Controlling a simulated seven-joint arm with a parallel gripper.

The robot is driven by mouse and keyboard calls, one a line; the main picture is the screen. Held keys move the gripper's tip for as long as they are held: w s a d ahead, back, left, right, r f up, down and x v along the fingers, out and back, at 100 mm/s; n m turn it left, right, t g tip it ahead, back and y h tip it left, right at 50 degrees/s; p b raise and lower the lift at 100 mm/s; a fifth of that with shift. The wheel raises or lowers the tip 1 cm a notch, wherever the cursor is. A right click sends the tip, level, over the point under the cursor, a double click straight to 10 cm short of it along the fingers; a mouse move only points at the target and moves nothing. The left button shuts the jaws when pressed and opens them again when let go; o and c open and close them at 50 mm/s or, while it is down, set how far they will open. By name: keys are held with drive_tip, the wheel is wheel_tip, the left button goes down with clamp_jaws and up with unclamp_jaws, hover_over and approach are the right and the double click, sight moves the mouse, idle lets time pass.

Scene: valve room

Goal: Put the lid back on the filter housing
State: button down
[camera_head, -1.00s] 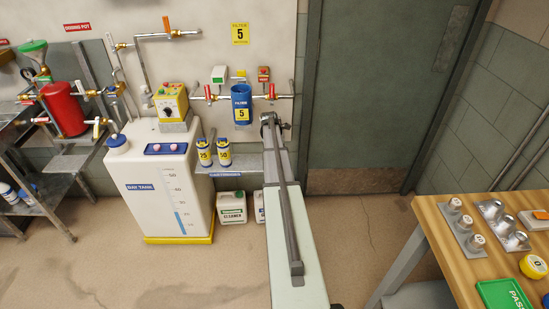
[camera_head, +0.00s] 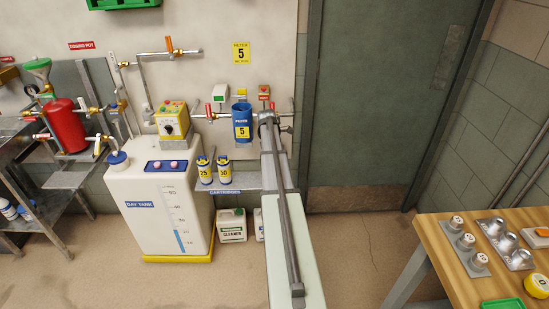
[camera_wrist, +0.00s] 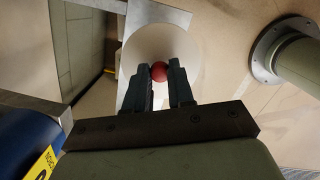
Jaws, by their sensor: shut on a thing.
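The blue filter housing (camera_head: 242,122) with a yellow "5" label stands upright on the wall pipe in the head view, its top open. Its blue side also shows at the left edge of the wrist view (camera_wrist: 25,140). My gripper (camera_wrist: 161,72) is shut on a red knob (camera_wrist: 158,71). A pale round disc, seemingly the lid (camera_wrist: 182,45), lies behind the knob. In the head view, my gripper end (camera_head: 267,118) is just right of the housing, close to its upper part. The lid cannot be made out there.
Pipes with red-handled valves (camera_head: 210,112) flank the housing. Two yellow-labelled cartridges (camera_head: 214,168) stand on a shelf below left, beside the day tank (camera_head: 155,205). A wooden table (camera_head: 450,262) with metal parts is at the right. A door (camera_head: 385,90) stands behind.

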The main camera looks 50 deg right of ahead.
drive_tip(key=m, duration=0.1)
drive_tip(key=a+m, duration=0.1)
drive_tip(key=shift+s+a+m, duration=0.2)
drive_tip(key=shift+s+m, duration=0.1)
drive_tip(key=shift+m, duration=0.1)
drive_tip(key=s+a+r+m+g+y, duration=0.15)
drive_tip(key=a+m, duration=0.55)
drive_tip(key=a, duration=1.6)
drive_tip(key=s+a+r+m, duration=0.1)
drive_tip(key=a+r+m, duration=0.35)
drive_tip(key=a, duration=1.85)
drive_tip(key=w+d+r+n, duration=0.6)
drive_tip(key=w+d+r, duration=0.1)
drive_tip(key=d, duration=0.9)
drive_tip(key=w+d+r+n+t+h, duration=0.1)
drive_tip(key=w+d+r+n, duration=0.5)
drive_tip(key=d, duration=1)
drive_tip(key=w+d+r+n+t, duration=0.1)
drive_tip(key=w+d+r+n, duration=0.5)
drive_tip(key=d, duration=1.1)
drive_tip(key=w+r, duration=0.3)
drive_tip(key=w, duration=0.2)
drive_tip(key=shift+w+h, duration=0.35)
drive_tip(key=shift+w, duration=0.05)
drive_tip(key=shift+f, duration=0.2)
